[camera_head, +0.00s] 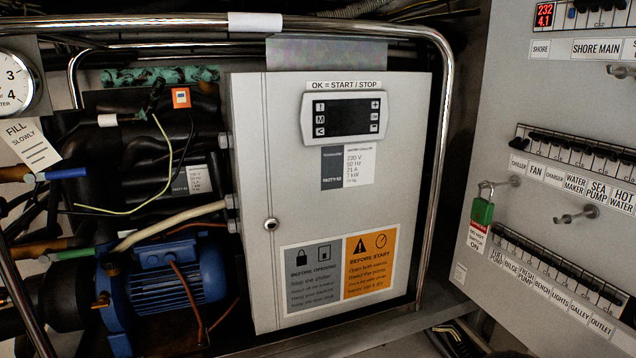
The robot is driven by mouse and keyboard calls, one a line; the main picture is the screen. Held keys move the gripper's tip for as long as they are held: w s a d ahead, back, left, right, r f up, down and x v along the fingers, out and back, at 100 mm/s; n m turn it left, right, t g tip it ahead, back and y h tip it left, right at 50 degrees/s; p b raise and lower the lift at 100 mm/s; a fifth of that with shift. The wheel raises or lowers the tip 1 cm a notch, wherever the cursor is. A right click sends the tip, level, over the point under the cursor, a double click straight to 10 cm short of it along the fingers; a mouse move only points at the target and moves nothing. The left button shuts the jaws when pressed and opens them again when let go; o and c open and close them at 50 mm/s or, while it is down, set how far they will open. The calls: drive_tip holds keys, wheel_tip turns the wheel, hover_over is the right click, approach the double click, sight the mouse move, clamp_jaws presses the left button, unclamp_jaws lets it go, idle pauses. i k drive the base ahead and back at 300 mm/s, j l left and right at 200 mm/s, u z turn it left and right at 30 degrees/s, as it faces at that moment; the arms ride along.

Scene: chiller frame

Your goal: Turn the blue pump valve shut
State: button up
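A blue lever handle (62,173) shows at the left edge, below the "FILL SLOWLY" tag. It lies roughly level, pointing right from a small metal fitting (30,178) at the end of a copper-coloured pipe (12,173). It looks in line with that pipe. A similar green lever handle (70,254) lies lower down, also roughly level, beside another copper-coloured pipe (40,246). A blue pump motor (165,284) sits at the lower left. The valve bodies are small and partly hidden. My gripper is not in view.
A grey control box (255,230) stands right of the levers. A chrome tube frame (330,22) runs over the top and down the right side. Loose wires (165,150) hang near the blue lever. A breaker panel (490,95) with a green padlock (482,212) is at right.

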sight(30, 178)
drive_tip(key=u, duration=1.7)
